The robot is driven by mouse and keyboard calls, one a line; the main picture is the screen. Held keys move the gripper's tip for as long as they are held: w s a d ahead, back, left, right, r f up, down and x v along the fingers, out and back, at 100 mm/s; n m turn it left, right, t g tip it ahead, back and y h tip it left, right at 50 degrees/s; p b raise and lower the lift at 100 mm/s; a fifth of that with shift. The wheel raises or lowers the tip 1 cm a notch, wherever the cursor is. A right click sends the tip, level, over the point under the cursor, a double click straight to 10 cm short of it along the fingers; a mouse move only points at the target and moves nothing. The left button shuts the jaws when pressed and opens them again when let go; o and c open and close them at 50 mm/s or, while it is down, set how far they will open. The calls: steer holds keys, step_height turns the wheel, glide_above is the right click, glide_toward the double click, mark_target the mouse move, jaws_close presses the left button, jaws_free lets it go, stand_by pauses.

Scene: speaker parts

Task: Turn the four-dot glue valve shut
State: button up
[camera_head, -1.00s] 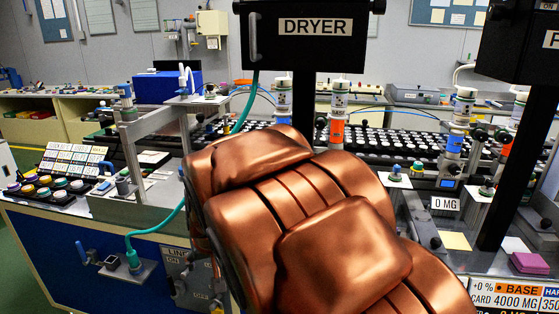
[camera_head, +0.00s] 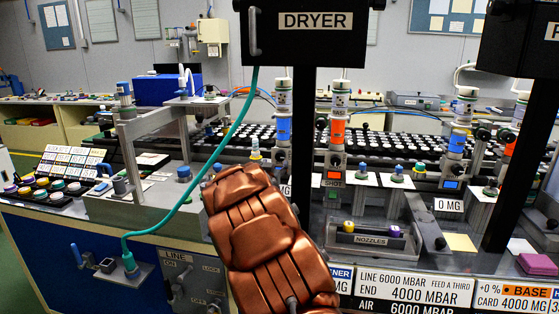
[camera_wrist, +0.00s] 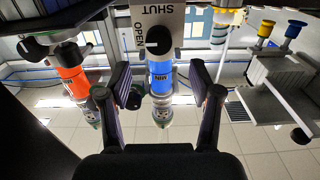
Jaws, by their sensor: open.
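In the wrist view, a dark round valve knob (camera_wrist: 160,46) with a pale mark sits on a white plate (camera_wrist: 180,14) lettered SHUT and OPEN. The mark is near the word OPEN. A blue-banded glue cartridge (camera_wrist: 160,78) is in line with it; it also shows in the head view (camera_head: 283,128). My gripper (camera_wrist: 159,86) is open and empty, with one finger on each side of the blue cartridge in the picture. I cannot tell how far it is from the knob. My arm hides the gripper in the head view. No four-dot mark is readable.
An orange-banded cartridge (camera_head: 337,132) stands right of the blue one, with more cartridges farther right. A nozzle tray (camera_head: 368,240) lies at the bench front. The dryer box (camera_head: 305,40) hangs above on a black post. A teal hose (camera_head: 205,172) hangs at left.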

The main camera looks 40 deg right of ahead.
mark_target(280, 157)
steer(key=p+x, duration=0.1)
steer(key=x, duration=0.5)
steer(key=shift+s, duration=0.1)
steer(key=shift+d+r+p, duration=0.1)
steer(key=shift+d+p, duration=0.2)
steer(key=shift+x, duration=0.8)
steer(key=shift+a, duration=0.1)
steer(key=c, duration=1.1)
steer(key=shift+c, duration=0.2)
